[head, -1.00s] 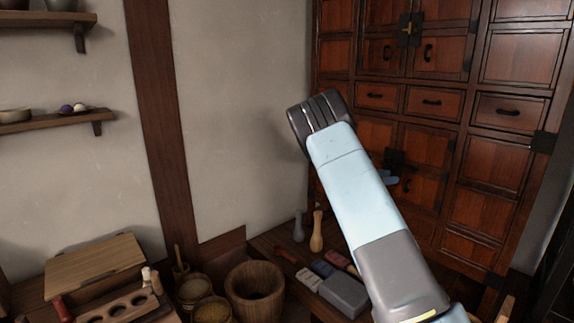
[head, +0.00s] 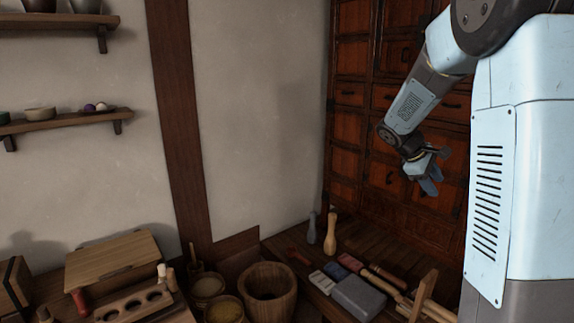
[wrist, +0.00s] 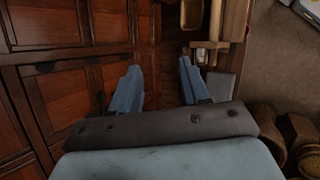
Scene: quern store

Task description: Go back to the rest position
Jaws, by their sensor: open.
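My gripper (head: 431,186) hangs at the right of the head view, in front of the dark wooden cabinet (head: 357,140). In the wrist view my gripper (wrist: 160,85) shows two blue fingers spread wide apart with nothing between them. It is open and empty. The cabinet fills the left of the wrist view. The gripper is above the low wooden bench and apart from the things on it.
On the bench stand a grey block (head: 358,298), a pale wooden pestle (head: 331,232) and a grey one (head: 311,228). A wooden bucket (head: 268,290) stands left of it. A holed rack (head: 135,306) is at lower left. Shelves (head: 60,123) hang on the wall.

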